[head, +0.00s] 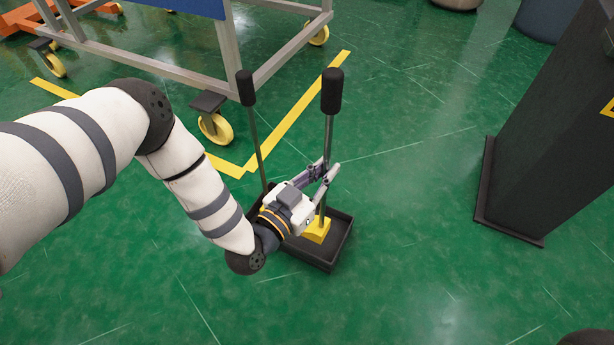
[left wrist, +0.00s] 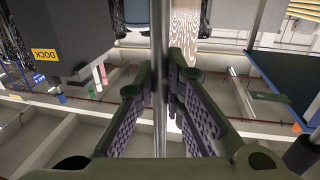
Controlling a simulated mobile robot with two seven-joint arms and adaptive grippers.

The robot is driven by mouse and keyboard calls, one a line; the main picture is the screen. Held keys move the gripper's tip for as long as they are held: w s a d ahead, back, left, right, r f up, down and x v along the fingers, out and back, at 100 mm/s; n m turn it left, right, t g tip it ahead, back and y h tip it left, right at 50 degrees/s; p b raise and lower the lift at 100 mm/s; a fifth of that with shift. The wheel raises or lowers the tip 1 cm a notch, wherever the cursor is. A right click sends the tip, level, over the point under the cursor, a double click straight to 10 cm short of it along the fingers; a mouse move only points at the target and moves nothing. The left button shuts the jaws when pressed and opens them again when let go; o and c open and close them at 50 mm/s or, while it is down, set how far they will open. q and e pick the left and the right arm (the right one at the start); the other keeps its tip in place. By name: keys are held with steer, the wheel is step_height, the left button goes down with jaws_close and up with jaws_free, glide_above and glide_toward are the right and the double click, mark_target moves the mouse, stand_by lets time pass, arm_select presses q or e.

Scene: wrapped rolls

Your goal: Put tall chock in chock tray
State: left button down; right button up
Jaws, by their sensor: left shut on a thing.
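My left gripper (head: 326,175) is shut on the metal pole of a chock, which has a black grip (head: 332,90) at the top and a yellow block (head: 317,231) at the foot. In the left wrist view the two fingers close around this pole (left wrist: 160,60). The yellow block is within the outline of the black chock tray (head: 341,247) on the floor; I cannot tell whether it touches the tray bottom. A second pole with a black grip (head: 246,88) stands to the left, its foot hidden behind my gripper. My right gripper is not in view.
A metal cart frame (head: 283,55) with yellow castors (head: 215,128) stands behind the tray. Yellow floor tape (head: 300,108) runs between them. A dark cabinet (head: 550,130) stands at the right. The green floor right of the tray is clear.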

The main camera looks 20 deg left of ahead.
arm_select(q)
steer(key=w+d+f+b, duration=0.1)
steer(key=w+f+b, duration=0.2)
steer(key=f, duration=0.4)
steer(key=shift+d+b, duration=0.35)
steer(key=shift+b, duration=0.05)
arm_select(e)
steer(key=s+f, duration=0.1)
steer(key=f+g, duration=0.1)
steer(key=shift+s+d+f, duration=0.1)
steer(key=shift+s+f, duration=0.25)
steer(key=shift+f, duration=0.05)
arm_select(q)
steer(key=shift+f, duration=0.15)
steer(key=c, duration=2)
jaws_free()
steer(key=shift+f, duration=0.15)
steer(key=shift+c, duration=0.2)
steer(key=o, duration=0.4)
steer(key=shift+c, duration=0.2)
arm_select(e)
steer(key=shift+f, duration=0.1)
